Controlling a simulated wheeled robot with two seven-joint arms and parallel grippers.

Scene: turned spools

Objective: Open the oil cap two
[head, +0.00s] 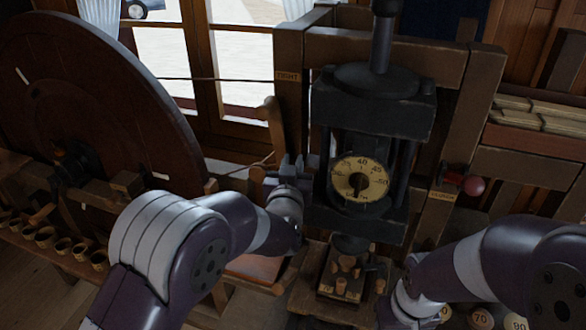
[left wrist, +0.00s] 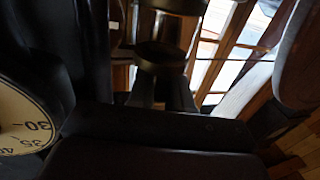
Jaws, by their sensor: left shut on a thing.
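My left gripper (head: 289,170) is at the left side of a dark press (head: 372,105), level with its round dial. In the left wrist view its dark fingers (left wrist: 162,92) are shut on a small dark part, which I take to be an oil cap; the fingers and shadow mostly hide it. A dark round collar (left wrist: 160,55) shows just beyond the fingertips. No number marking the cap can be read. The dial (head: 359,182) also shows at the left edge of the left wrist view (left wrist: 20,125). My right arm comes in at the lower right; its gripper does not show.
A large wooden wheel (head: 95,95) stands at left, with several small spools (head: 62,245) below. More spools (head: 345,265) stand beneath the press. A wooden frame (head: 290,110) surrounds the press. A red knob (head: 473,186) juts out at right. Numbered discs (head: 481,318) lie lower right.

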